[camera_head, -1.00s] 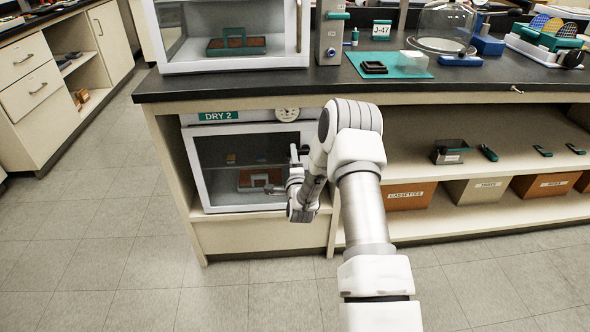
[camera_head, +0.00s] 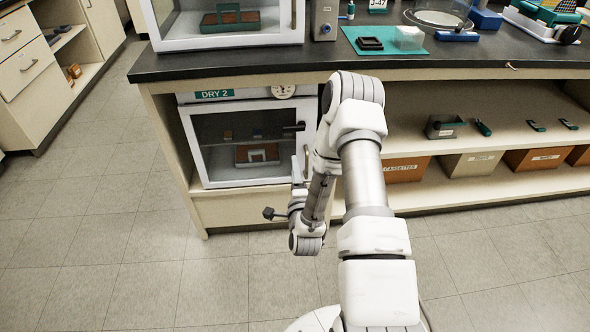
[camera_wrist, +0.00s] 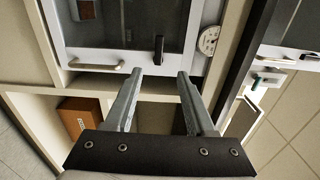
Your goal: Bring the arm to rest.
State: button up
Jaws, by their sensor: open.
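My gripper (camera_wrist: 159,76) is open in the wrist view, with its two grey fingers apart and nothing between them. My gripper is partly hidden there by my own arm. The cabinet door looks shut. Behind its glass are a brown tray (camera_head: 242,157) with a pale arched handle and small blocks.
The dark bench top (camera_head: 330,62) overhangs the cabinet. To the right, open shelves hold a grey container (camera_head: 444,127) and labelled boxes such as the brown one (camera_head: 406,169). Another cabinet (camera_head: 167,35) stands on the bench. The tiled floor (camera_head: 110,210) at left is clear.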

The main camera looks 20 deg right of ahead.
dwell(0.5)
jog(key=w+a+r+n+g+y, duration=0.25)
jog(key=w+r+n, duration=0.35)
jog(key=r, duration=0.4)
jog(key=s+a+r+n+g+y, duration=0.25)
jog(key=s+a+r+n, duration=0.2)
jog(key=r+n, duration=0.3)
jog(key=s+a+r+n+g, duration=0.1)
jog(key=s+r+n+g, duration=0.2)
jog(key=s, duration=0.7)
jog(key=s+a+r+n+g, duration=0.15)
jog(key=s+r, duration=0.25)
jog(key=s, duration=0.6)
jog(key=s+a+r+n+g, duration=0.15)
jog(key=s+r+n, duration=0.25)
jog(key=s, duration=0.6)
notch_tip(320, 180, up, 22)
jog(key=p, duration=2.2)
jog(key=shift+w+d+m+g, duration=0.3)
jog(key=shift+w+g, duration=0.1)
